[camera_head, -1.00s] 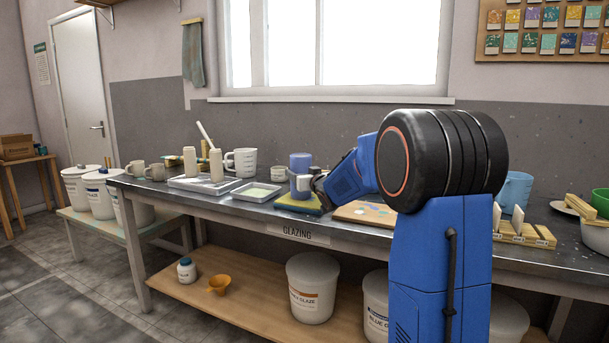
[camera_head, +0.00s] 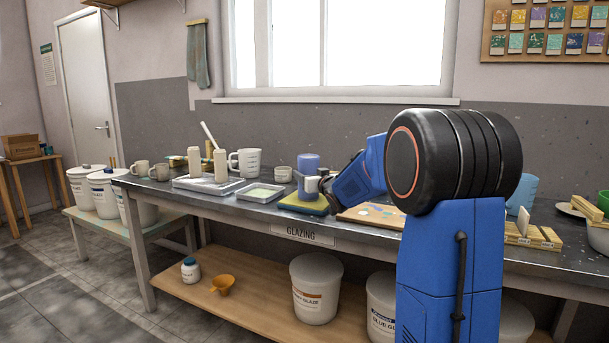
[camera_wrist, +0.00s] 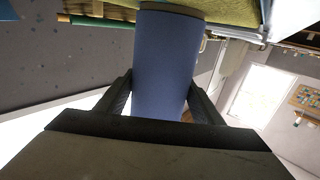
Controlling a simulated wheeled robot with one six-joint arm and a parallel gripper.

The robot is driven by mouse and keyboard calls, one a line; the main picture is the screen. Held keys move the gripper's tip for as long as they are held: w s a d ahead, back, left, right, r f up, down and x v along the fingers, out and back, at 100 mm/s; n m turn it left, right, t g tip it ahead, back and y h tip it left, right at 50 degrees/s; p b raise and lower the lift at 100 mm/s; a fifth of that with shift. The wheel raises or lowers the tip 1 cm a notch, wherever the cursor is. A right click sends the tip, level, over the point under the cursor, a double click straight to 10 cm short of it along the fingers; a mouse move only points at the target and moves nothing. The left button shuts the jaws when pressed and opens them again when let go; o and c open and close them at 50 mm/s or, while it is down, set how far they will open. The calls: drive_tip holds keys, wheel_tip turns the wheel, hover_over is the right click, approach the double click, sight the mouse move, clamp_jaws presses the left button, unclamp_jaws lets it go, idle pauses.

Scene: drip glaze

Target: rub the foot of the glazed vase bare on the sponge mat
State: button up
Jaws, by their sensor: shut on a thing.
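The glazed vase (camera_head: 308,162) is a plain blue cylinder, standing about upright over the sponge mat (camera_head: 304,206). My gripper (camera_head: 318,185) is shut on the vase from the right side. In the wrist view, which is turned upside down, the vase (camera_wrist: 166,65) sits between the two dark fingers. The foot's underside is hidden.
Left of the mat stand a shallow tray (camera_head: 260,193) of pale liquid, a larger tray with bottles (camera_head: 220,165) and a measuring jug (camera_head: 248,162). A small cup (camera_head: 282,174) stands behind. A wooden board (camera_head: 372,214) lies close on the right.

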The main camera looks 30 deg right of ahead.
sight(318, 157)
drive_tip(key=shift+s+d, duration=1.2)
drive_tip(key=shift+s, duration=0.3)
drive_tip(key=shift+w+a, duration=1.1)
drive_tip(key=shift+w, duration=0.3)
drive_tip(key=shift+w+a, duration=1.05)
drive_tip(key=shift+w, duration=0.35)
drive_tip(key=shift+s+d+f, duration=0.1)
drive_tip(key=shift+s+d, duration=0.55)
drive_tip(key=shift+s, duration=0.2)
drive_tip(key=shift+s+d+f, duration=0.1)
drive_tip(key=shift+s+d, duration=0.5)
drive_tip(key=shift+s, duration=0.2)
drive_tip(key=shift+s+d, duration=0.9)
drive_tip(key=shift+s, duration=0.25)
drive_tip(key=shift+r, duration=4.2)
